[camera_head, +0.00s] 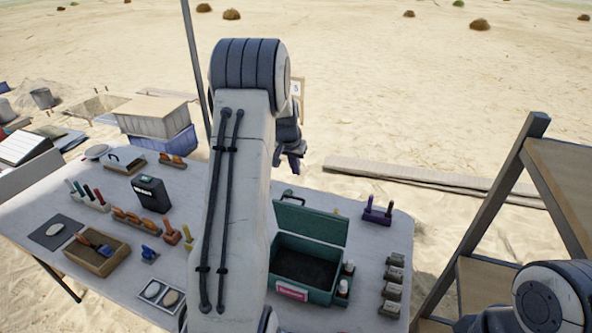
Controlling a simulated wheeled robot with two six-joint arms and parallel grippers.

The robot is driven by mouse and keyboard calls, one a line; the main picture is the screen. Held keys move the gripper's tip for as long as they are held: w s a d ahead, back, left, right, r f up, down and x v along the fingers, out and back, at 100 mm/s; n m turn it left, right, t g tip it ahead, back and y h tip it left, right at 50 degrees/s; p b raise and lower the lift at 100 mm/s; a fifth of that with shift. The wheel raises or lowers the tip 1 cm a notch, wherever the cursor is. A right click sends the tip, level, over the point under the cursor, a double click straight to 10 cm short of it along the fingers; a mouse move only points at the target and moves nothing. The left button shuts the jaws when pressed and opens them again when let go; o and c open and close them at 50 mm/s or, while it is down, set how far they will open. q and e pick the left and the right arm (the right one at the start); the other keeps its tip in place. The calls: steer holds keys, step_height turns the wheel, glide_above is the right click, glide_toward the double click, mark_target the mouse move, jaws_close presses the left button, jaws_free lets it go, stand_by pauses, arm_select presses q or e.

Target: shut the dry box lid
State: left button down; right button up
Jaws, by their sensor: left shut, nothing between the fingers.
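The dry box is a teal green case (340,290) with a red and white label on its front, standing on the white table right of my left arm. Its lid (310,222) stands raised at the back, and the dark inside shows. My left gripper (292,168) is shut and empty, in the air beyond the raised lid in the picture, apart from it. My left arm hides part of the table and the box's left edge. My right arm shows at the lower right corner; its gripper fingers do not show.
Small bottles (345,280) stand against the box's right side. Grey blocks (393,282) line the table's right edge, with a purple holder (377,212) behind. A wooden tray (97,252) and tool racks fill the left side. A wooden shelf (490,285) stands at the right.

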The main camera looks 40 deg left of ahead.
arm_select(q)
step_height(320, 180, down, 7)
steer(key=s+p, duration=0.1)
steer(key=p, duration=0.2)
steer(key=shift+s+d+f+p, duration=0.15)
steer(key=shift+d+p, duration=0.05)
steer(key=shift+p, duration=0.1)
